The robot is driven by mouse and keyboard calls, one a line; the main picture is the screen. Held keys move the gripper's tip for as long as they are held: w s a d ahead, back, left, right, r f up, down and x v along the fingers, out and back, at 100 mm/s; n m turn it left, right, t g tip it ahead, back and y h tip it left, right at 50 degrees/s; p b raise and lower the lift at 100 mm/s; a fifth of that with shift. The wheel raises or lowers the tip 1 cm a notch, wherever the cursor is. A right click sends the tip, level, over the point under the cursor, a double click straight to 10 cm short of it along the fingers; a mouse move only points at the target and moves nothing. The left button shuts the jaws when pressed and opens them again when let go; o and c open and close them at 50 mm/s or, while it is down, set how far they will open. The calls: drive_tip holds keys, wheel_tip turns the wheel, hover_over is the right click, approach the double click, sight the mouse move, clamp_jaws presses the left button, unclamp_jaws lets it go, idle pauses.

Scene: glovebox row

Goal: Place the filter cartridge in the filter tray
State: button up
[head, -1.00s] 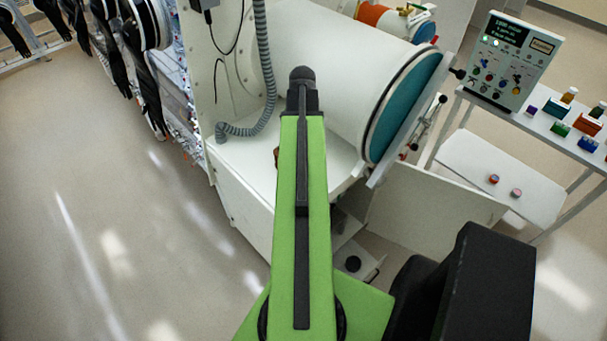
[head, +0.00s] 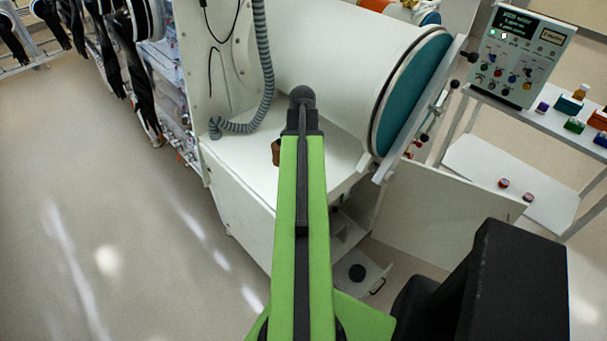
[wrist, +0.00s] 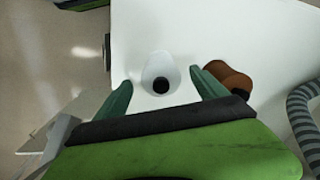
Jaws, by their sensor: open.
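In the wrist view my gripper (wrist: 160,76) is open, with its two green fingers apart. A white rounded piece with a black round end (wrist: 160,72), which may be the filter cartridge, shows between the fingers on a white surface. I cannot tell whether the fingers touch it. My arm hides it in the head view. An open drawer-like tray (head: 372,283) with a handle and a black disc sits low under the white chamber; it may be the filter tray.
A brown object (wrist: 228,78) lies close beside the right finger; it shows partly in the head view (head: 276,152). A grey ribbed hose (head: 264,70) hangs near it. The big white cylinder (head: 330,50) stands behind my arm. A side table (head: 560,125) is at right. Floor at left is clear.

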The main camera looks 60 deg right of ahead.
wheel_tip(320, 180, down, 5)
drive_tip(key=b, duration=0.3)
drive_tip(key=shift+d+r+b, duration=0.15)
drive_tip(key=shift+b, duration=0.2)
drive_tip(key=shift+r, duration=0.15)
drive_tip(key=shift+c, duration=0.2)
drive_tip(key=c, duration=1.7)
drive_tip(key=shift+r+p, duration=0.55)
drive_tip(key=shift+p, duration=0.15)
wheel_tip(320, 180, up, 4)
drive_tip(key=p, duration=0.4)
drive_tip(key=s+r+p, duration=0.6)
drive_tip(key=s, duration=0.6)
drive_tip(key=f+b, duration=0.4)
drive_tip(key=shift+w+d+f, duration=0.1)
drive_tip(key=shift+w+f, duration=0.1)
